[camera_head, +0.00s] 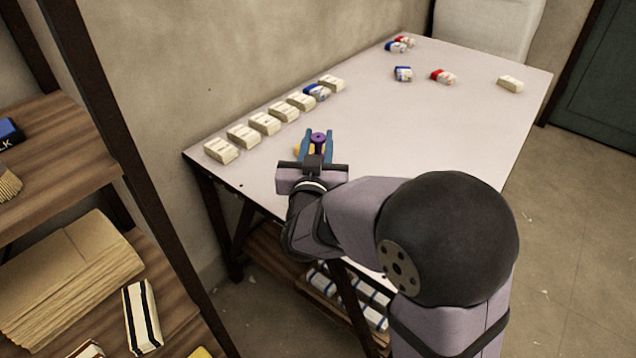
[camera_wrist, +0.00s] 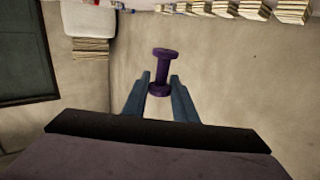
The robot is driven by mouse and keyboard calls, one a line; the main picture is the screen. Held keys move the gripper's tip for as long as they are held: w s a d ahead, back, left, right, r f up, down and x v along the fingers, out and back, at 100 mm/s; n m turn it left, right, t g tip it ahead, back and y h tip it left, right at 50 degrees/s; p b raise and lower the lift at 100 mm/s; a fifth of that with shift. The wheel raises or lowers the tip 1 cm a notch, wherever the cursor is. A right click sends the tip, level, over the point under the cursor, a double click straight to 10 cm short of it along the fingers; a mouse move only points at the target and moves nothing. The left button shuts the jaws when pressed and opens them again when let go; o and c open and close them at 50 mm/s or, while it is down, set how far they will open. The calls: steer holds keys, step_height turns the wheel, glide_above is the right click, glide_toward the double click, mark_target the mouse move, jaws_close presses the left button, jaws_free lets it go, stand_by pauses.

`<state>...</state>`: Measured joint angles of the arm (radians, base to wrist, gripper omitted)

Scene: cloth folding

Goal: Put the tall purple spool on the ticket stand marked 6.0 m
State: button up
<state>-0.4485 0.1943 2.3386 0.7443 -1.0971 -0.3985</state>
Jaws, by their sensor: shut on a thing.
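The purple spool (camera_head: 319,138) is between the two blue fingers of my gripper (camera_head: 318,133), over the left part of the table. In the wrist view the spool (camera_wrist: 160,70) has a narrow waist and wide flanges at both ends. My gripper (camera_wrist: 160,77) is shut on it near its lower flange in that picture. A row of small cream stands (camera_head: 265,124) runs along the table's wall side, to the left of and beyond my gripper. Their markings are too small to read, so I cannot tell which one is 6.0 m.
A blue-and-white item (camera_head: 317,91) is at the row's far part. Blue (camera_head: 403,74) and red (camera_head: 443,77) wrapped items and a cream block (camera_head: 510,84) lie farther off. A small orange-yellow thing shows beside my left finger. The table's middle (camera_head: 400,120) is clear.

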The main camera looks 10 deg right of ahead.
steer(key=shift+f+b, duration=1)
steer(key=shift+f, duration=3.55)
steer(key=shift+f, duration=0.15)
steer(key=o, duration=1)
steer(key=shift+r, duration=0.2)
steer(key=s, duration=0.3)
steer(key=s+a+p, duration=0.1)
steer(key=s, duration=0.2)
steer(key=shift+a+r, duration=0.15)
steer(key=shift+s+a+p, duration=0.1)
steer(key=shift+s+p, duration=0.1)
steer(key=shift+p, duration=0.9)
